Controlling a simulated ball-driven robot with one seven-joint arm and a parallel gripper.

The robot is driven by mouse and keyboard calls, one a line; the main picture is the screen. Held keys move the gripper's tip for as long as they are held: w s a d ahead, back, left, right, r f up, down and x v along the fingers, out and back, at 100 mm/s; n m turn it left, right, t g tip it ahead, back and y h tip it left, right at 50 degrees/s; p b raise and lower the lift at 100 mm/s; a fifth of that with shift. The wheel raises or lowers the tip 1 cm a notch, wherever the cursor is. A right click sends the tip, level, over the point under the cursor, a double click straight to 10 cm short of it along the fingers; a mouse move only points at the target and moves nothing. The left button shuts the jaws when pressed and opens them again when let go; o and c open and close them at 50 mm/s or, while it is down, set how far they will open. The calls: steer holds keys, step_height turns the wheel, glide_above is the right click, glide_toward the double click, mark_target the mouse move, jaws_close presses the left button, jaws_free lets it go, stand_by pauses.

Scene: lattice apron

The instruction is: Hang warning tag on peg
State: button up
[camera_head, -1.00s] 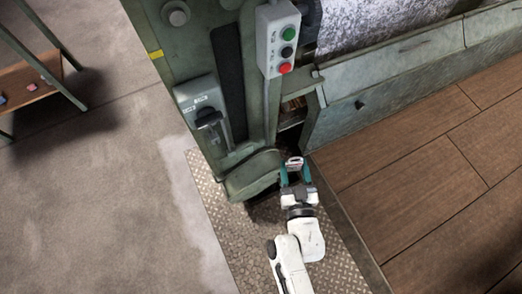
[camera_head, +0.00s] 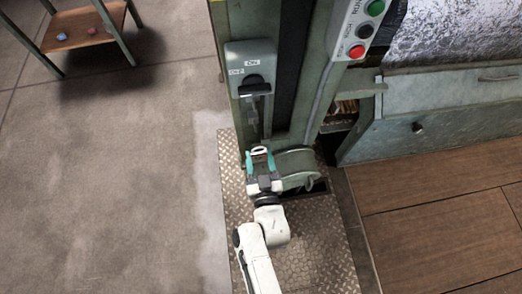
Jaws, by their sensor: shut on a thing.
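My gripper (camera_head: 260,158), with teal fingers, is shut on a small whitish thing, which I take for the warning tag (camera_head: 259,150). Only its pale upper edge shows between the fingertips, and its print and hole cannot be made out. The gripper is in front of the lower part of the green machine column, below the grey switch box (camera_head: 250,62) with its dark handle (camera_head: 254,89). No peg can be told for sure. A short dark stub (camera_head: 418,127) sticks out of the grey-green panel at the right.
A control box (camera_head: 358,30) with green, black and red buttons hangs on the machine, upper right. Patterned metal plate (camera_head: 300,245) lies under my arm. Wooden decking (camera_head: 440,220) is at right. A small table (camera_head: 85,28) stands far left; the concrete floor between is clear.

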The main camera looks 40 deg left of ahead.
steer(key=shift+b+x, duration=0.7)
steer(key=shift+x, duration=1.35)
steer(key=shift+s+d, duration=0.1)
steer(key=shift+d, duration=0.1)
steer(key=shift+a, duration=0.25)
stand_by(0.4)
steer(key=shift+w+a, duration=0.25)
steer(key=shift+w, duration=0.15)
steer(key=shift+w+a, duration=0.25)
steer(key=shift+w+a+b, duration=0.2)
steer(key=shift+a+b, duration=0.05)
steer(key=shift+b, duration=0.1)
steer(key=shift+w+a, duration=0.3)
steer(key=shift+a, duration=0.05)
steer(key=shift+w+a+f+b, duration=0.1)
steer(key=shift+a+f+b, duration=0.05)
steer(key=shift+f+b, duration=0.45)
stand_by(0.6)
